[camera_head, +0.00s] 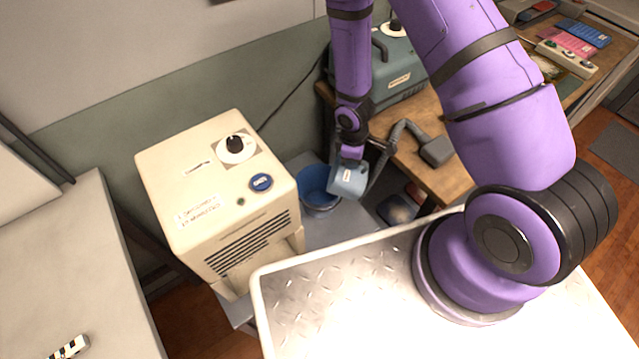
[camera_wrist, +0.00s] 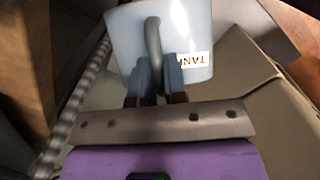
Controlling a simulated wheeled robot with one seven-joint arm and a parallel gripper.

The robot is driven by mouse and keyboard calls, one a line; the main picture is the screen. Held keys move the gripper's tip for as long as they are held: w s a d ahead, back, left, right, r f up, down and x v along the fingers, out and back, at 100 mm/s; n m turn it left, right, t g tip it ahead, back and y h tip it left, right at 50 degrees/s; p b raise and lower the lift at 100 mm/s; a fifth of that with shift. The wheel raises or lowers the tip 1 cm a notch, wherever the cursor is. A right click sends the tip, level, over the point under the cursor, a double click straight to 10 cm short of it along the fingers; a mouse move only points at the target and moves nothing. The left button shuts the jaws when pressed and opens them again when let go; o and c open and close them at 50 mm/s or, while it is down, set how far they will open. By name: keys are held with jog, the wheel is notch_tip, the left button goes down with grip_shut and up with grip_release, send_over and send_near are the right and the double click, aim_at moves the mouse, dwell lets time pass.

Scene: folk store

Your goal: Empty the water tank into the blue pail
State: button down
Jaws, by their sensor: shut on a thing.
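The water tank (camera_head: 347,181) is a small pale blue-grey box with a grey handle and a label reading "TANK", which shows upside down in the wrist view (camera_wrist: 190,35). My gripper (camera_wrist: 154,78) is shut on the tank's handle, one finger on each side. In the head view my gripper (camera_head: 352,153) reaches down with the tank under it. The blue pail (camera_head: 308,192) stands on a grey surface. The tank overlaps the pail's right side in the head view and seems tilted. I cannot tell its height over the rim, or whether water is flowing.
A cream dehumidifier-like machine (camera_head: 205,190) with a knob and blue button stands left of the pail. A wooden bench (camera_head: 440,185) at right holds a teal case (camera_head: 405,82) and a grey hose nozzle (camera_head: 436,150). A white counter (camera_head: 60,250) is at far left.

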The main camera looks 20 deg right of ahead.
jog(key=shift+w+a+r+g+h+p, duration=0.2)
jog(key=shift+w+a+h, duration=0.25)
jog(key=shift+a, duration=0.3)
jog(key=shift+w+a+r+g+h+p, duration=0.2)
jog(key=shift+w+a+h, duration=0.2)
jog(key=shift+a, duration=0.3)
jog(key=shift+w+a+f+g+h+p, duration=0.25)
jog(key=shift+a+g+h+p, duration=0.05)
jog(key=shift+a+h, duration=0.15)
jog(key=shift+w+a+f+h, duration=0.2)
jog(key=shift+a+h, duration=0.1)
jog(key=shift+a, duration=0.1)
jog(key=shift+w+a+r+g+h+p, duration=0.1)
jog(key=shift+w+a+g+h+p, duration=0.25)
jog(key=shift+a+g+h+p, duration=0.2)
jog(key=w+a+r+g+h, duration=0.2)
jog(key=a+r+h, duration=0.2)
jog(key=r, duration=0.4)
jog(key=w+a+r+g+h, duration=0.2)
jog(key=w+a+r+h, duration=0.1)
jog(key=r, duration=0.4)
jog(key=shift+a+r+g+h+p, duration=0.35)
jog(key=shift+a+p, duration=0.05)
jog(key=shift+a, duration=0.4)
jog(key=shift+w+a+r, duration=0.1)
jog(key=shift+a+r, duration=0.05)
jog(key=shift+r, duration=0.15)
dwell(0.9)
